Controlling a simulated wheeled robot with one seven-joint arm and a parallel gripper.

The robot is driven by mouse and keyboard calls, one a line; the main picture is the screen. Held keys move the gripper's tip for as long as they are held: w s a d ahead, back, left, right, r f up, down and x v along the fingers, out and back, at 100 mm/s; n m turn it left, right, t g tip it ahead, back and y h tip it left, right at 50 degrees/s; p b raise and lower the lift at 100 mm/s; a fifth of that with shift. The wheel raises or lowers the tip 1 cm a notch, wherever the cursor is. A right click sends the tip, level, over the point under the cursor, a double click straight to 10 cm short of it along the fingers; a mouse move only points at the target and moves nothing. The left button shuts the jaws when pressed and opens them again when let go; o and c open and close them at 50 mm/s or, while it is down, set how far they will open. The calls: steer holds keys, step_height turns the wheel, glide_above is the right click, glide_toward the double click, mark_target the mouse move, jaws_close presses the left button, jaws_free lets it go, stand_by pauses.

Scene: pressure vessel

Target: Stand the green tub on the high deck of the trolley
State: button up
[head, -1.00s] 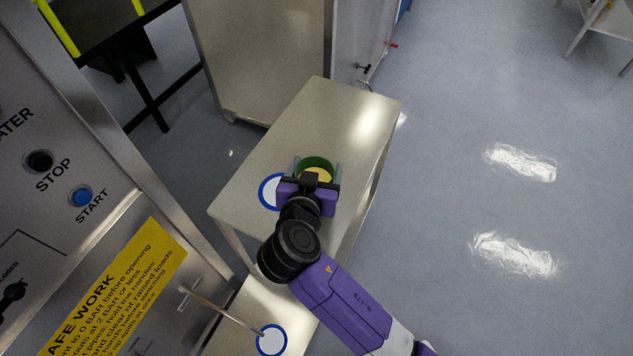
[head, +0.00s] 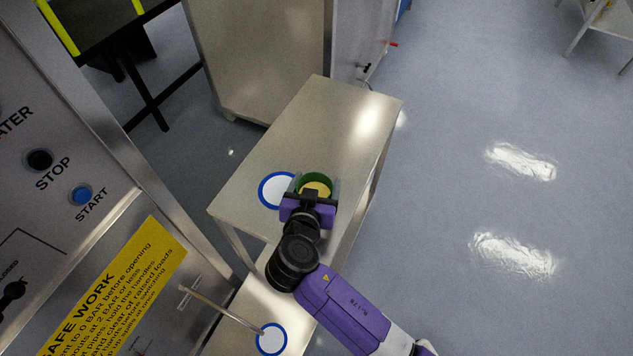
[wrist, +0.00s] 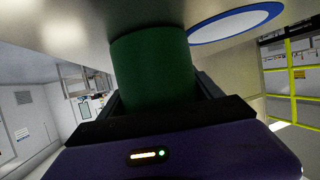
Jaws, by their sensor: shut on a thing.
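The green tub (head: 317,178) is a round green cylinder with yellow inside. My gripper (head: 314,188) is shut on it, with a finger on each side. In the head view the tub is over the trolley's high deck (head: 325,125), just right of a white disc with a blue ring (head: 275,189). The wrist view shows the tub (wrist: 152,70) upside down between my fingers, its base close to the deck surface. I cannot tell whether it touches the deck. The blue-ringed disc (wrist: 235,22) is beside it there, apart from it.
The lower deck (head: 232,335) has another blue-ringed white disc (head: 271,339). A metal rod handle (head: 220,310) juts from the panel at left over the lower deck. A metal cabinet (head: 258,55) stands behind the trolley. The far part of the high deck is bare.

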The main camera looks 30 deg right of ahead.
steer(key=o, duration=2.1)
steer(key=shift+r, duration=0.2)
steer(key=b+v, duration=0.1)
steer(key=v, duration=1.1)
